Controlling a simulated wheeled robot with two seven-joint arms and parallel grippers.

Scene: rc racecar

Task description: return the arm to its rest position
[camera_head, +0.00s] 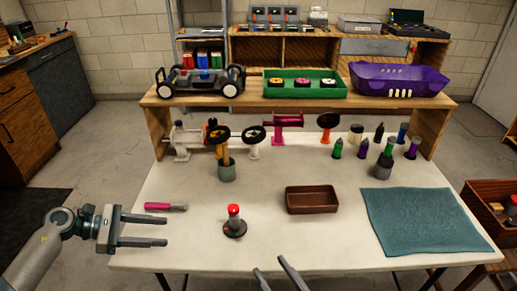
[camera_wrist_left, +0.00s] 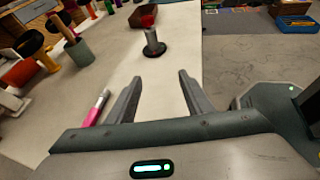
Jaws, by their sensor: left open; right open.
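My left gripper (camera_head: 143,230) is open and empty over the left front edge of the white table (camera_head: 280,245) in the head view. In the left wrist view its two fingers (camera_wrist_left: 156,95) stand apart with nothing between them. My right gripper (camera_head: 276,278) shows only as two dark finger tips at the bottom edge of the head view, apart and with nothing visible between them. The rest of my right arm is out of view.
A pink-handled tool (camera_head: 166,206) lies just beyond my left gripper. A red-topped post on a black base (camera_head: 235,222) stands to its right. A brown tray (camera_head: 311,200) and a teal cloth (camera_head: 425,220) lie further right. A wooden shelf (camera_head: 300,98) spans the back.

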